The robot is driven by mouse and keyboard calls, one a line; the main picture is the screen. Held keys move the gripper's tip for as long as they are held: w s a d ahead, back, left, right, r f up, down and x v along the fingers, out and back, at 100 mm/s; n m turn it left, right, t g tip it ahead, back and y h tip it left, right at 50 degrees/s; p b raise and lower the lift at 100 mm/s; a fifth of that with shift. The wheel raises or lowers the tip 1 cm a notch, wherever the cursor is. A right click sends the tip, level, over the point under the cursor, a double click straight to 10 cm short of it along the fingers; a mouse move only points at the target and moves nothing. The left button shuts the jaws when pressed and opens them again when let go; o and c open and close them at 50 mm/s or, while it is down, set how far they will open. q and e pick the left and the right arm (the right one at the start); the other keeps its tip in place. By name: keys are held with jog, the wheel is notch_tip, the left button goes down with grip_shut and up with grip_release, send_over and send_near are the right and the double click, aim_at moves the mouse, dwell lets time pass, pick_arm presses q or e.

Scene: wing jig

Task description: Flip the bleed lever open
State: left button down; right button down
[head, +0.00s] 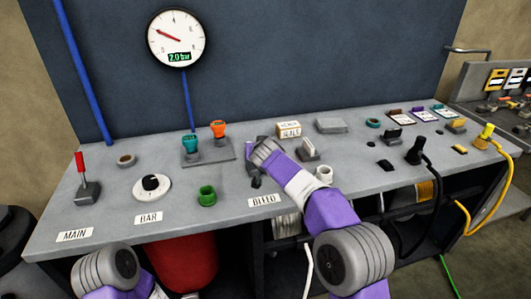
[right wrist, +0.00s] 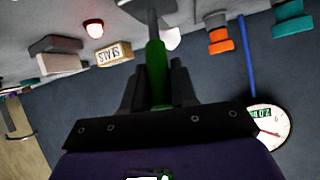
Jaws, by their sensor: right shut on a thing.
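The bleed lever has a green handle (right wrist: 157,75) that shows in the right wrist view between the dark fingers of my right gripper (right wrist: 157,85). The gripper is shut on this handle. In the head view my right gripper (head: 256,178) is over the panel behind the BLEED label (head: 264,200), and my arm and gripper hide most of the lever there. I cannot tell the lever's exact angle. My left arm shows only at the bottom left of the head view; its gripper is out of view.
A round gauge (head: 176,38) reads 2.0 bar. The bench (head: 110,190) holds a red-handled MAIN lever (head: 82,170), a BAR knob (head: 151,186), a green cup (head: 207,195) and teal and orange fittings left of my right gripper. A SEALS box (head: 289,130) stands behind my right arm.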

jog(key=c, duration=1)
grip_release()
jog(key=shift+o, duration=0.2)
jog(key=shift+s, duration=0.15)
jog(key=v, duration=0.7)
jog(key=shift+s+r+b, duration=0.15)
jog(key=shift+b, duration=0.25)
